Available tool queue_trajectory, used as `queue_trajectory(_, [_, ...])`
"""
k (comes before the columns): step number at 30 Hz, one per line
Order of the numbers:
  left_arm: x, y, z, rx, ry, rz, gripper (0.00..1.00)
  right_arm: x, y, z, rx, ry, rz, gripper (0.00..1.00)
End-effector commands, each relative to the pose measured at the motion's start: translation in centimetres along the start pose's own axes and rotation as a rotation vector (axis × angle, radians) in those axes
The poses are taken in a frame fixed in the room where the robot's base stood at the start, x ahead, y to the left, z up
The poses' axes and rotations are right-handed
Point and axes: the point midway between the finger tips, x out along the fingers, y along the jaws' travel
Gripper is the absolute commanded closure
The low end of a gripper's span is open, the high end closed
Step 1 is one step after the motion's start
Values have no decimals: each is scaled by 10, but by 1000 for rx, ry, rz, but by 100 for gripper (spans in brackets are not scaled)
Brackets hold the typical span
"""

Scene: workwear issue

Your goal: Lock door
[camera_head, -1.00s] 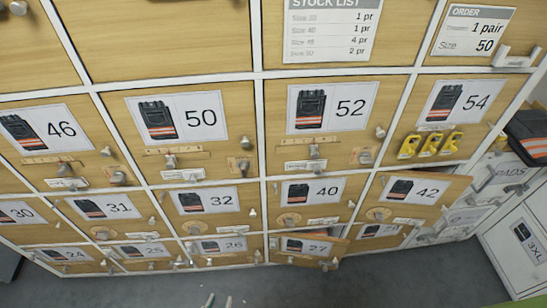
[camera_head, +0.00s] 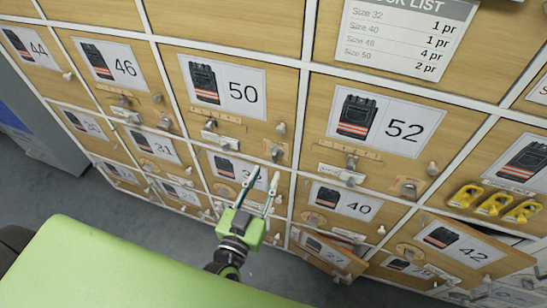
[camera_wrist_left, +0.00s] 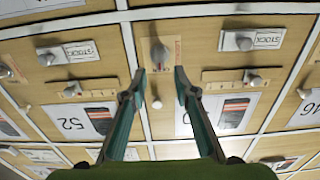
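In the left wrist view the open fingers (camera_wrist_left: 160,73) point toward a grey turn knob (camera_wrist_left: 159,53) on a wooden plate with coloured lettering; I see no contact. Door 42 (camera_head: 484,262) and door 27 (camera_head: 318,250) stand ajar. Door 50 (camera_head: 275,82) and door 52 (camera_head: 322,118) look closed, with a turn knob (camera_head: 407,190) on 52. My right gripper is not in view.
Yellow padlock-like pieces (camera_head: 494,205) hang at the right, under a jacket picture. A stock list (camera_head: 404,35) is above door 52. Small knobs and latches stick out from the door fronts. Grey floor (camera_head: 60,190) is clear at the left.

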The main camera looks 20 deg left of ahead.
Motion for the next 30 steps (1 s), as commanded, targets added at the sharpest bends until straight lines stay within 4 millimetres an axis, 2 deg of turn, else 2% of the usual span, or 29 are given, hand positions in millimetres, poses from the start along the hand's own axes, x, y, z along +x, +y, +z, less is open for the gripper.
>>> queue_trajectory(3, [25, 0, -2, -1, 3, -2, 73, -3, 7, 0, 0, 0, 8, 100])
queue_trajectory(9, [54, 0, -1, -1, 1, -1, 73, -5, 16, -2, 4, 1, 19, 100])
queue_trajectory(15, [65, 0, 0, 0, -1, -1, 73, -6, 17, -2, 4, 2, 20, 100])
queue_trajectory(23, [65, 0, 0, -1, -1, 0, 73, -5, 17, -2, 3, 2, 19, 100])
queue_trajectory(26, [65, 0, 0, -1, -1, 0, 99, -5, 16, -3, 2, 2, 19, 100])
queue_trajectory(30, [65, 0, 0, -1, -1, 0, 100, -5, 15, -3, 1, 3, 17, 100])
